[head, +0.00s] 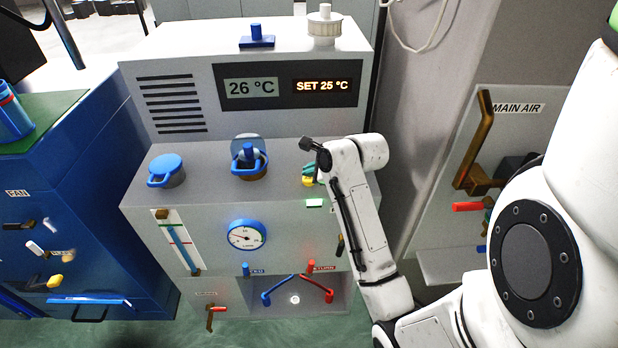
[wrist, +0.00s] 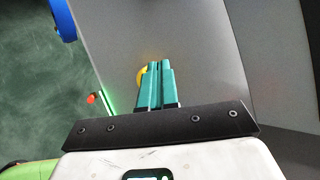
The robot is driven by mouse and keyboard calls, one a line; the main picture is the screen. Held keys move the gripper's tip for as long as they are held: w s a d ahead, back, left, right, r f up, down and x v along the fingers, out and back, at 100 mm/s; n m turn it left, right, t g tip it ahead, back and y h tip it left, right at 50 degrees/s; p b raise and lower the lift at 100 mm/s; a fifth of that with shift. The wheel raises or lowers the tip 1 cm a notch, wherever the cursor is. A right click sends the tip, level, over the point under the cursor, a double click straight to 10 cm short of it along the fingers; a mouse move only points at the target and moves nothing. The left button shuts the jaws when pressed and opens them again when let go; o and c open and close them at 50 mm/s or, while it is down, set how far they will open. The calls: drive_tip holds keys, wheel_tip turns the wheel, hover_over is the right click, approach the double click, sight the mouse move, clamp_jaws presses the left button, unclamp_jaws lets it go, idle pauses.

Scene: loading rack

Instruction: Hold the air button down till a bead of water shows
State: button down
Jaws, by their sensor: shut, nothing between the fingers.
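A yellow button (head: 307,182) sits at the right end of the machine's grey ledge. It also shows in the wrist view (wrist: 141,78), partly hidden behind my fingers. My gripper (head: 309,170) has teal fingers, closed together and empty, pointing down at the button. In the wrist view the fingertips (wrist: 155,66) overlap the button's right side. I cannot tell whether they touch it or whether it is pressed in. No bead of water can be made out in either view.
A blue-lidded port (head: 249,158) and another blue lid (head: 166,170) stand to the left. A gauge (head: 247,235) and red lever (head: 316,288) are below. A MAIN AIR panel (head: 517,122) is at right.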

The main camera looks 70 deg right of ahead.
drive_tip(key=shift+f, duration=0.5)
idle(3.2)
drive_tip(key=shift+r+p, duration=0.95)
drive_tip(key=shift+p, duration=0.5)
wheel_tip(320, 180, up, 3)
drive_tip(key=p, duration=0.3)
drive_tip(key=shift+p, duration=0.3)
drive_tip(key=shift+r+p, duration=0.3)
drive_tip(key=shift+r, duration=0.75)
